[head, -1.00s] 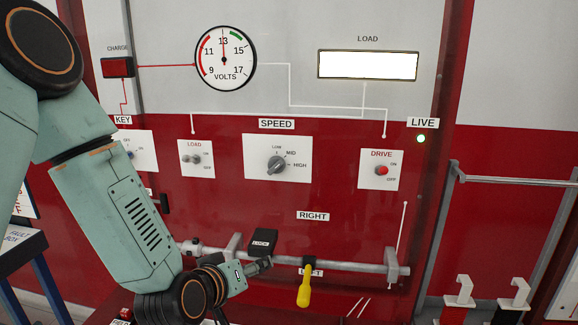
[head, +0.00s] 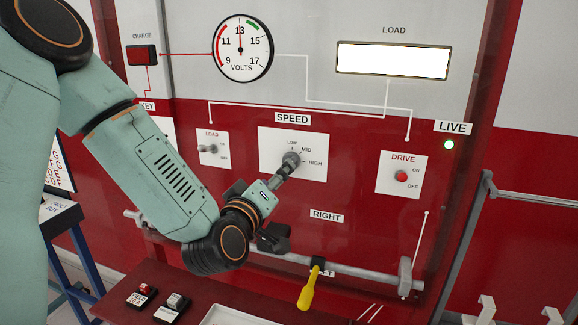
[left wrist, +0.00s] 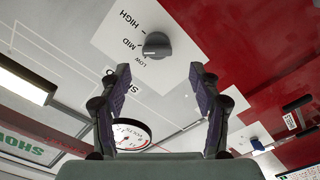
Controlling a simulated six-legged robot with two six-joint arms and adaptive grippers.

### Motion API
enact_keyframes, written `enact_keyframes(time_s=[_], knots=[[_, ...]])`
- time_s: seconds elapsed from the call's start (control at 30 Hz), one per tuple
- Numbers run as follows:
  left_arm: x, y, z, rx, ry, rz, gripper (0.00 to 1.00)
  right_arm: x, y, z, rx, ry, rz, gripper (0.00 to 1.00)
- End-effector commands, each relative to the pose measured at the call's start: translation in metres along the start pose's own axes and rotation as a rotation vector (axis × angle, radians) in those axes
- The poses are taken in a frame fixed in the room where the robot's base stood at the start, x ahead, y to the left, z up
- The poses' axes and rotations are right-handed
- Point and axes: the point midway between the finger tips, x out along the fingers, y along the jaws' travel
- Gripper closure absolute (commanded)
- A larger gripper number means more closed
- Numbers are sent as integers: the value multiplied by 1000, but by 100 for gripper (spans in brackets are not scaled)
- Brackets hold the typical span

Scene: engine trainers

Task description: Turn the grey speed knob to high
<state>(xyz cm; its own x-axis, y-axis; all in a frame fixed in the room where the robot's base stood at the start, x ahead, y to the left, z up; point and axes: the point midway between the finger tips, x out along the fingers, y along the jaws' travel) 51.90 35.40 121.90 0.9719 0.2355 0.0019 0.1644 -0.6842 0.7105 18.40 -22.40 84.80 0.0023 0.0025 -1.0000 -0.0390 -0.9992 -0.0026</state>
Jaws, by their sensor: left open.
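The grey speed knob (head: 291,160) sits on the white SPEED plate (head: 312,141), marked LOW, MID and HIGH. In the left wrist view the knob (left wrist: 157,44) lies beyond my fingertips, roughly centred between them. Its ridge appears to point around the LOW to MID side; the exact setting is hard to read. My left gripper (left wrist: 160,74) is open and empty, with a finger on either side of the view and the knob apart from both. In the head view my left wrist is just below and left of the knob, partly hiding the gripper. My right gripper is not in view.
The LOAD switch (head: 209,149) is left of the knob, and the red DRIVE button (head: 401,176) is right. A grey rail (head: 348,273) with a yellow-handled tool (head: 308,290) runs below. The panel around the knob is clear.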

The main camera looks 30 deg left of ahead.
Motion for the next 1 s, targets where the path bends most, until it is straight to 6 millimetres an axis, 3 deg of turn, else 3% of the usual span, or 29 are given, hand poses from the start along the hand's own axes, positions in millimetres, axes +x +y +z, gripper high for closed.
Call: enact_keyframes(time_s=[0.4,0.8,1.0], knots=[[58,1,0,3,-1,2,37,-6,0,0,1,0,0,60],[67,3,3,1,-3,1,37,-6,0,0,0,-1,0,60],[67,2,3,1,-2,1,53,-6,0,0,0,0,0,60]])
